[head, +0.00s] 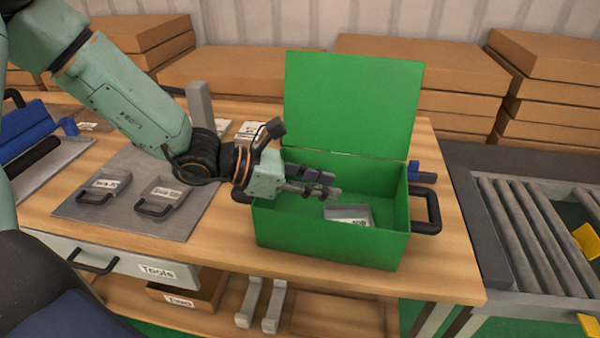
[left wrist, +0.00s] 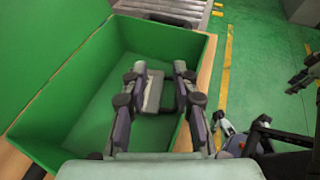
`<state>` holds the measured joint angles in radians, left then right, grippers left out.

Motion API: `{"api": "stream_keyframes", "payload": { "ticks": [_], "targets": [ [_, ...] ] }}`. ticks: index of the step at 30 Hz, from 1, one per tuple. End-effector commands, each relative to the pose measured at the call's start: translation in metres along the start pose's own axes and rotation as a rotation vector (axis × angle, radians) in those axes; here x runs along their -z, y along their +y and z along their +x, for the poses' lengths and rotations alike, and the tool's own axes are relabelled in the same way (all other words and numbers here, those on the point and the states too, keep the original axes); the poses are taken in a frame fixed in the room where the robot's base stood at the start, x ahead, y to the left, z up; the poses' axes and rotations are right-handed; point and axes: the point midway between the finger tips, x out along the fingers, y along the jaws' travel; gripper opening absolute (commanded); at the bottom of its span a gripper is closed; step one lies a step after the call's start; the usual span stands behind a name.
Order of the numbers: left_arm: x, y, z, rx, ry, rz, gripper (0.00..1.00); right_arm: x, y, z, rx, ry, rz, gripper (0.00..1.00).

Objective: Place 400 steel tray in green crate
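The green crate (head: 330,238) stands on the wooden table with its lid raised at the back; it also shows in the left wrist view (left wrist: 70,130). A small grey steel tray (head: 350,212) lies inside the crate near its front wall, its label partly hidden but seemingly reading 400. My left gripper (head: 328,186) is over the crate, its fingers apart and above the tray. In the left wrist view the tray (left wrist: 153,90) and its dark handle show between the open fingers (left wrist: 160,72). A dark part at that view's right edge looks like my right gripper (left wrist: 305,75); its fingers are unclear.
Two labelled grey trays with handles (head: 105,187) (head: 160,195) lie on a grey mat (head: 130,222) at the left. A grey post (head: 200,105) stands behind my left wrist. A roller conveyor (head: 520,230) is at the right. Cardboard boxes (head: 430,75) line the back.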

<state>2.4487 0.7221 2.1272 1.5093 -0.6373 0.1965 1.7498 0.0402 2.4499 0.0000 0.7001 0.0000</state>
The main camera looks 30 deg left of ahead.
Motion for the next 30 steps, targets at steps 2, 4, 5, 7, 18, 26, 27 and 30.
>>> {"api": "stream_keyframes", "payload": {
  "ticks": [2,4,5,7,18,26,27,30],
  "targets": [
    [-0.003,0.001,-0.008,-0.003,-0.006,-0.002,0.28,0.000,0.000,-0.006,0.000,0.000,0.000,0.40],
    [-0.003,0.000,-0.014,-0.004,-0.006,0.000,0.28,0.000,0.000,-0.009,0.000,0.000,0.000,0.40],
    [-0.003,0.000,-0.017,-0.004,-0.006,-0.001,0.28,0.000,0.000,-0.011,0.000,0.000,0.000,0.40],
    [-0.004,0.000,-0.023,-0.001,-0.005,-0.003,0.28,0.000,0.000,-0.018,0.000,0.000,0.000,0.40],
    [-0.002,0.000,-0.042,-0.001,-0.003,0.001,0.28,0.000,0.000,-0.034,0.000,0.000,0.000,0.40],
    [0.000,0.000,-0.043,-0.002,-0.001,0.002,0.28,0.000,0.000,-0.035,0.000,0.000,0.000,0.40],
    [0.000,0.000,-0.043,-0.001,-0.001,0.002,0.28,0.000,0.000,-0.034,0.000,0.000,0.000,0.40],
    [0.000,0.000,-0.043,-0.001,-0.001,0.002,0.28,0.000,0.000,-0.034,0.000,0.000,0.000,0.40]
  ]
}}
